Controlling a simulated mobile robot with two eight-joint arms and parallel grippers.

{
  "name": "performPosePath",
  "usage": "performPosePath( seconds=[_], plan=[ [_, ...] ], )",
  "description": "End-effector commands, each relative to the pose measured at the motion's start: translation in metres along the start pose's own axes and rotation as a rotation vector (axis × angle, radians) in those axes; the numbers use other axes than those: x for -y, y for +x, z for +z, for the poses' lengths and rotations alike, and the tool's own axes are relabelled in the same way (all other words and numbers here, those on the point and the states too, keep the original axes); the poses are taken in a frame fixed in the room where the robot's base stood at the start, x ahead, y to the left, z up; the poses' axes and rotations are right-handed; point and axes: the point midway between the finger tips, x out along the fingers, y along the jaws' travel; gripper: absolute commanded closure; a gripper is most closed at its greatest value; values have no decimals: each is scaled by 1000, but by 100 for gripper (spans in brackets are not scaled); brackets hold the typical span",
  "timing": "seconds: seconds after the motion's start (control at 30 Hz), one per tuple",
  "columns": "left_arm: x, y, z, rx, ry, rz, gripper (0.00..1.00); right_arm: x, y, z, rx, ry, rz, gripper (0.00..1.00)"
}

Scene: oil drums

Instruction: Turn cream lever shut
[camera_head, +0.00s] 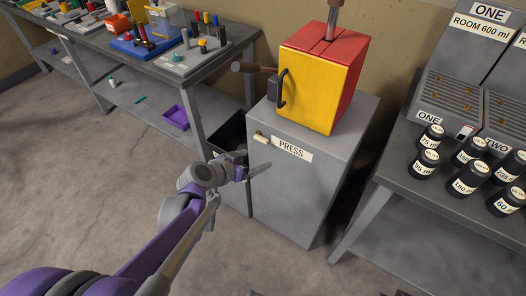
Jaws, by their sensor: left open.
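A small cream lever (262,139) sits on the front of the grey press cabinet (305,205), at the left end of the white PRESS label (291,149). My left gripper (254,163) is in front of the cabinet, a little below and left of the lever in the picture. It is open and appears empty, with a visible gap between it and the lever. The purple left arm reaches in from the bottom left. My right gripper is not in view.
A yellow and red press box (322,78) with a black handle stands on the cabinet. A dark open bin (229,133) is left of the cabinet. A bench with tools (140,48) stands at left; a bench at right bears several black jars (469,178).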

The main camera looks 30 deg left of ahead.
Motion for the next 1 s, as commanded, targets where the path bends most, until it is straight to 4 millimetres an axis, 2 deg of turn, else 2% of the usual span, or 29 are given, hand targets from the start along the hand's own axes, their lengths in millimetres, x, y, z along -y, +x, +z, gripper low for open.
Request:
performPosePath(
  seconds=[0.03, 0.1, 0.23, 0.37, 0.8, 1.0],
  plan=[
    [23, 9, 4, -46, 6, -29, 0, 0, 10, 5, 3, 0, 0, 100],
    [45, 13, 3, -99, 20, -60, 0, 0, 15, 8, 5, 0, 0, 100],
    [66, 16, 1, -151, 37, -94, 0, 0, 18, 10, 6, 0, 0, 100],
    [70, 24, -2, -161, 42, -98, 0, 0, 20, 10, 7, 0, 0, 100],
    [75, 101, -14, -159, 43, -95, 0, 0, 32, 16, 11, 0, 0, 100],
    [77, 118, -18, -159, 41, -96, 0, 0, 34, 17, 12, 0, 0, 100]
  ],
)
